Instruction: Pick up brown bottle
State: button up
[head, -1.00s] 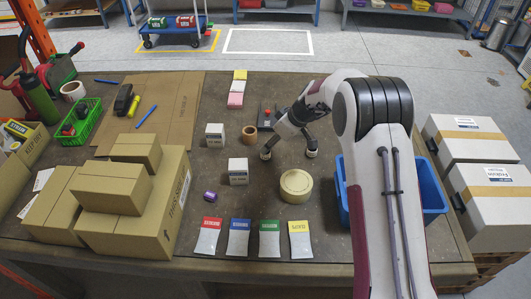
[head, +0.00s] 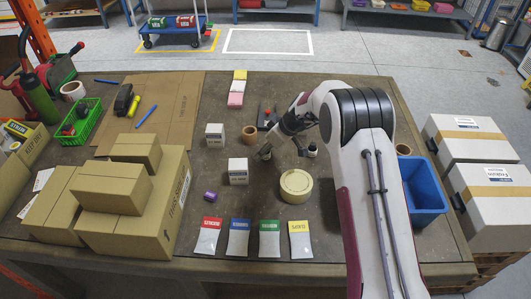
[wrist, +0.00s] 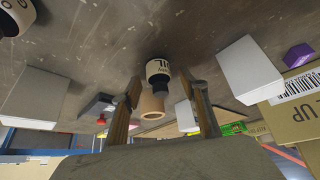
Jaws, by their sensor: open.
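A small bottle with a dark cap and a white printed label (wrist: 158,68) stands in the wrist view, beyond and between the two fingers of my gripper (wrist: 166,84). Its body colour is mostly hidden by the label. My gripper is open, with a gap on both sides of the bottle. In the head view my gripper (head: 268,146) reaches down near the table middle and partly hides this spot. A second dark-capped bottle (head: 312,150) stands to its right; a similar one is cut off at the top left of the wrist view (wrist: 14,16).
Close by are a brown ring (head: 249,135), white boxes (head: 214,134) (head: 238,171), a cream tape roll (head: 296,185) and a purple block (head: 210,196). Stacked cartons (head: 130,200) stand left and a blue bin (head: 424,190) right. Coloured cards (head: 238,238) line the front.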

jog(key=shift+c, duration=0.4)
jog(key=c, duration=1.1)
jog(key=shift+r, duration=0.2)
jog(key=shift+r, duration=4.85)
